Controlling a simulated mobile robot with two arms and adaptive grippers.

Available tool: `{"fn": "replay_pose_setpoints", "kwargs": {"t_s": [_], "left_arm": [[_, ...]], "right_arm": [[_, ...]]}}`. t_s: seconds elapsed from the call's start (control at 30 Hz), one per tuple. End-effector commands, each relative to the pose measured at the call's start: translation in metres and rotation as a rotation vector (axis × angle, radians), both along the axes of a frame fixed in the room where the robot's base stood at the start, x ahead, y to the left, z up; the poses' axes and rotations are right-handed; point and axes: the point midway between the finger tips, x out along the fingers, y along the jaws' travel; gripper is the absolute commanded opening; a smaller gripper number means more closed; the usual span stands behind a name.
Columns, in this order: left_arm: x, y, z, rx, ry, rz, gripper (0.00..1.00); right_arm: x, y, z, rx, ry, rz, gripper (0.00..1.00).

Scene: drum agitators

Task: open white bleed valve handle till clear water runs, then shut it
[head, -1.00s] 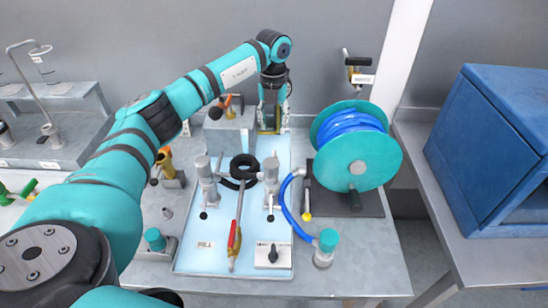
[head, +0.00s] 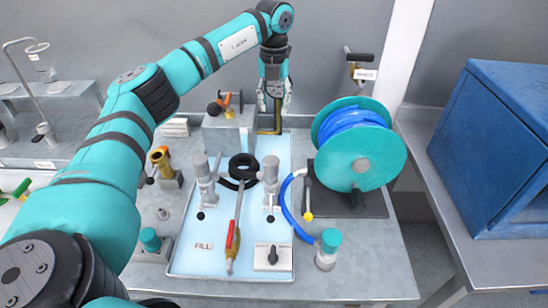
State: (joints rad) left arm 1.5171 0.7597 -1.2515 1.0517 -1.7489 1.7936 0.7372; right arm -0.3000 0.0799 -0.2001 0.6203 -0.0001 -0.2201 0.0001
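My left gripper (head: 274,104) hangs fingers-down above the back of the pale blue tray (head: 205,262), in front of the wall. It is small, and its finger gap is unclear. Just below it is a brass pipe (head: 277,122) beside a grey block (head: 222,135). I cannot make out a white bleed valve handle; it may be hidden by the gripper. No running water can be made out. My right gripper is not in view.
A teal reel (head: 362,162) with blue hose stands right. A blue cabinet (head: 490,160) stands farther right.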

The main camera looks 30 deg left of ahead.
Motion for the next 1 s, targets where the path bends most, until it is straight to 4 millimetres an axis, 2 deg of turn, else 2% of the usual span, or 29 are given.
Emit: {"fn": "replay_pose_setpoints", "kwargs": {"t_s": [0.17, 0.7, 0.9, 1.0], "left_arm": [[-0.001, 0.000, -0.020, 0.000, 0.006, 0.000, 0.36], [-0.001, 0.000, -0.134, 0.000, 0.005, 0.000, 0.36], [-0.001, 0.000, -0.161, -0.001, 0.004, 0.001, 0.36], [-0.001, 0.000, -0.168, -0.001, 0.002, 0.000, 0.36]], "right_arm": [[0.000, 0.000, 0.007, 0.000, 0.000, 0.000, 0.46], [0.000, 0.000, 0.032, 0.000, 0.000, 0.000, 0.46], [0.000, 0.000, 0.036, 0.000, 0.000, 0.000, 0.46], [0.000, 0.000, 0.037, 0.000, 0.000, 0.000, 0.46]]}}
